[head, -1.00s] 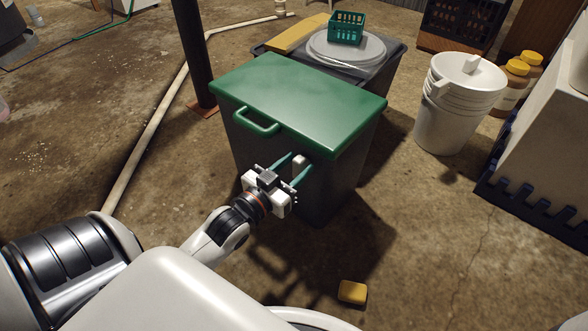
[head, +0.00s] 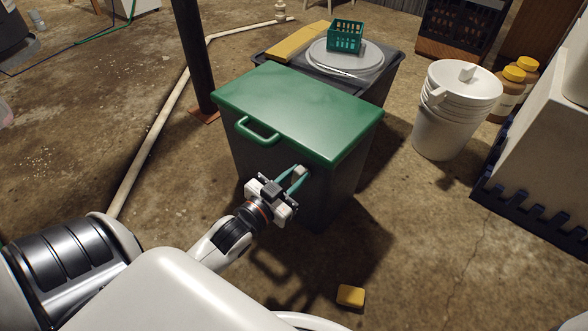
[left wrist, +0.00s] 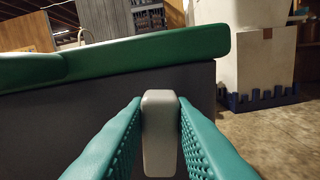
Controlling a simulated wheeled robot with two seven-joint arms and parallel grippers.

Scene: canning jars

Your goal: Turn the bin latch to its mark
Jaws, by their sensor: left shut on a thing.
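The bin (head: 335,185) is dark grey with a green lid (head: 305,110) that lies shut on it and has a loop handle at its front. The bin latch (left wrist: 160,130) is a pale grey upright bar on the bin's front, below the lid edge, in the left wrist view. My left gripper (head: 298,170) is shut on the latch, with one teal finger on each side of it. I cannot make out the mark in either view. My right gripper is not in view.
A yellow block (head: 351,296) lies on the floor in front of the bin. A white bucket (head: 450,125) stands to the right, near a white cabinet (head: 550,130). A dark post (head: 193,60) rises to the left. Behind is a grey tub (head: 385,75) with a green basket (head: 345,37).

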